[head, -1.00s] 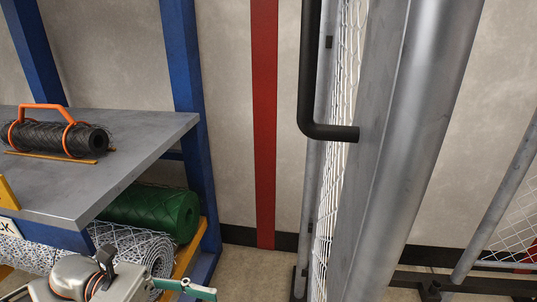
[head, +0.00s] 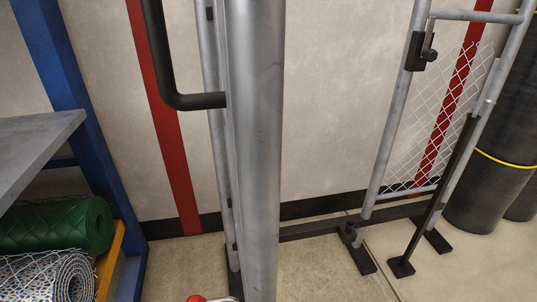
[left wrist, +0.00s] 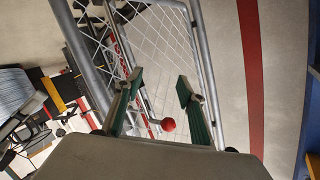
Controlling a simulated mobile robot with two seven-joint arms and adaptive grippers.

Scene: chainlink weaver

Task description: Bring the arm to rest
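My left gripper (left wrist: 160,80) shows in the left wrist view. Its two green-padded fingers stand well apart with nothing between them. Beyond the fingers are a chain-link mesh gate (left wrist: 165,45) in a grey tube frame and a red ball knob (left wrist: 168,125). The knob appears apart from the fingers. Neither gripper shows in the head view, and my right gripper is in neither view.
A thick steel post (head: 255,150) with a black bent handle (head: 165,90) stands upright mid-view. Left is a grey shelf (head: 40,145) above a green mesh roll (head: 60,225). Right are a mesh panel frame (head: 395,130) and dark rolls (head: 500,130). Some floor between is clear.

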